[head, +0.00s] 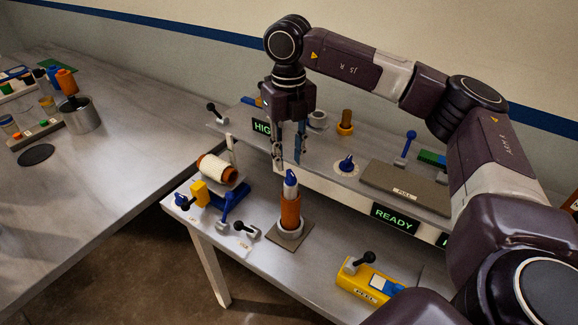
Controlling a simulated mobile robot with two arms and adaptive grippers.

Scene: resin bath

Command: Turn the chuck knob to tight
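Two blue knobs show in the head view, and I cannot tell which is the chuck knob. One blue knob (346,163) sits on a pale round dial on the raised shelf. The other blue knob (181,201) is at the lower bench's left end, beside a yellow block. My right gripper (289,164) points down with its two fingers apart and nothing visible between them. It is just above an upright orange cylinder (290,212) with a white and blue tip, left of the dial knob. Any knob marking is too small to read. My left gripper is not in view.
A white spool (217,169), blue lever (226,207) and black-knobbed lever (246,230) crowd the lower bench's left side. A yellow box (366,284) stands at front. A flat lidded panel (405,188) lies right of the dial. The left table (90,190) has bare room at front.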

